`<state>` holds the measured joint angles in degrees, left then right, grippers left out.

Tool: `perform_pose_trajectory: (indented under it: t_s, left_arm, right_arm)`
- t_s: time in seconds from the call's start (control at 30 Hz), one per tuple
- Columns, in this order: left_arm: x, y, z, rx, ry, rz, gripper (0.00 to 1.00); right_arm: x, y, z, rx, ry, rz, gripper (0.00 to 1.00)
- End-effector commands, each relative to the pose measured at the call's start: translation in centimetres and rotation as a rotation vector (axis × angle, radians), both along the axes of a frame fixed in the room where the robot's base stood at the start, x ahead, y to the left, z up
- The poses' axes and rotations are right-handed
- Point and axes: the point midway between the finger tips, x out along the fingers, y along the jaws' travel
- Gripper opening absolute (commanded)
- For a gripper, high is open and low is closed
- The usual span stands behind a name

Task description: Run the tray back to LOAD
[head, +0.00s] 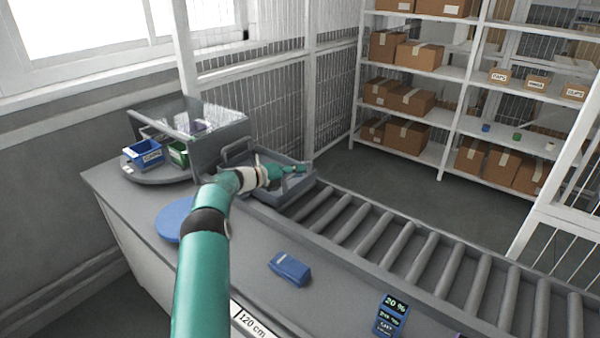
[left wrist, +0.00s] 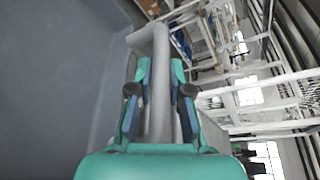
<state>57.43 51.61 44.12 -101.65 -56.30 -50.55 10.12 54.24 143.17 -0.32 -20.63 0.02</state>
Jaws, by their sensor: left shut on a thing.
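The grey tray (head: 262,187) stands at the far left end of the roller conveyor (head: 395,245), beside a grey cabinet with a clear top. My left gripper (head: 298,169) reaches over the tray to its right side. In the left wrist view the fingers of my left gripper (left wrist: 159,92) are closed around a grey bar of the tray, its handle (left wrist: 150,42). The grey tray floor (left wrist: 55,85) fills the left of that view. I cannot read a LOAD mark in either view. My right gripper is not in view.
A turntable (head: 160,172) with a blue bin (head: 143,154) and a green bin (head: 178,152) stands at the left. A blue box (head: 290,268) and a small display (head: 391,315) are on the counter. The rollers right of the tray are bare. Shelves with cartons (head: 400,95) stand behind.

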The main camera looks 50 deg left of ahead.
Motion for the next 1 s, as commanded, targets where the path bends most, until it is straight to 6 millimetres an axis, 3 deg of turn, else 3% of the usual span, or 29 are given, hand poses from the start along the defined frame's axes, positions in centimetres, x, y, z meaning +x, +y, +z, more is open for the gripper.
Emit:
perform_pose_trajectory:
  t_s: [0.33,0.37,0.5,0.83,1.0]
  left_arm:
    - [-0.1,0.2,0.0,-0.001,0.000,0.004,0.00]
    - [-0.1,0.2,0.0,-0.001,0.000,0.004,0.20]
    - [-0.2,0.2,0.0,-0.001,0.000,0.004,0.43]
    - [-0.4,0.3,0.0,0.000,0.000,0.005,0.43]
    - [-1.4,0.4,0.3,-0.002,0.001,0.005,0.43]
  right_arm:
    - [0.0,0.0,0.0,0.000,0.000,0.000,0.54]
    - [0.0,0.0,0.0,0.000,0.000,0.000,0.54]
    - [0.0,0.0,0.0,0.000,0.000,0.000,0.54]
    - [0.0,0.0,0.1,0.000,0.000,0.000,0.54]
    - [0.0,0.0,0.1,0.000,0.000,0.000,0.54]
